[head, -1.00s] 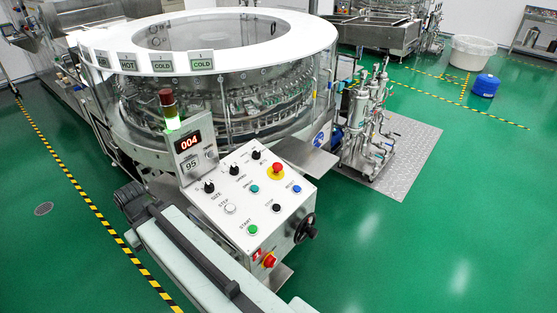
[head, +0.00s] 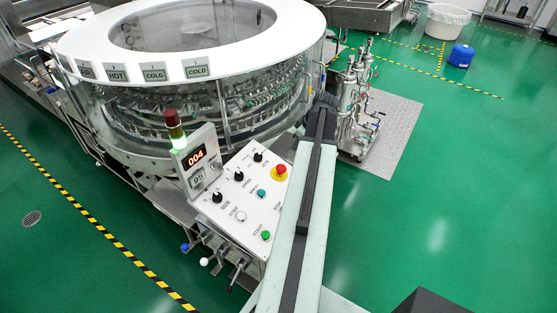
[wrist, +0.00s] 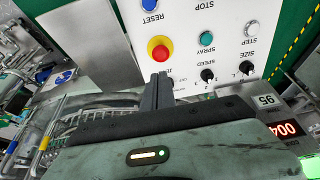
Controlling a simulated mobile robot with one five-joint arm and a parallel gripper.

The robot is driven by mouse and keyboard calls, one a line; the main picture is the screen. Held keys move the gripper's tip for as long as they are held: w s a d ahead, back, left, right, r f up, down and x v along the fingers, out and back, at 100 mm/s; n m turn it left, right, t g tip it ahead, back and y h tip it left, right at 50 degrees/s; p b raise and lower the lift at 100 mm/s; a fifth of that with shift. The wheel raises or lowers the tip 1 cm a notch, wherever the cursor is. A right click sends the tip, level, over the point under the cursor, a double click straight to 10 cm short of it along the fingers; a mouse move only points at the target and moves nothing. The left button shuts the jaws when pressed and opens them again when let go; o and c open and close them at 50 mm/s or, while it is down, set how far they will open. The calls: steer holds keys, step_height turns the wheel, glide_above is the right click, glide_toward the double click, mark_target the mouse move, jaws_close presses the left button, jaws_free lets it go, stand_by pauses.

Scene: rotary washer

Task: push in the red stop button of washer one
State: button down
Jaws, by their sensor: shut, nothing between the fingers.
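The red stop button (head: 280,170), a mushroom knob on a yellow collar, sits at the upper right of the washer's sloped white control panel (head: 224,213). In the wrist view, where the panel appears upside down, the red button (wrist: 159,48) shows in full. My gripper (wrist: 160,77) is shut and empty. Its dark fingertips appear just below the button in that picture, with the button uncovered; I cannot tell the gap in depth. In the head view my arm runs up past the right of the button, and my fingertips cannot be made out there.
The panel also carries black knobs, a teal button (head: 261,194), a green start button (head: 266,236) and a 004 display (head: 196,157). The round washer (head: 190,38) stands behind. Pipework (head: 357,95) stands to the right. Green floor is open at right.

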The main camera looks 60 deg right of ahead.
steer(key=shift+a, duration=0.1)
steer(key=b, duration=1.3)
glide_toward(282, 168)
steer(key=x, duration=0.7)
steer(key=shift+w, duration=0.1)
steer(key=shift+r, duration=0.1)
steer(key=shift+b+x, duration=1.1)
steer(key=shift+b, duration=0.1)
steer(key=shift+s+r, duration=0.1)
steer(key=shift+s, duration=0.15)
steer(key=shift+a, duration=0.1)
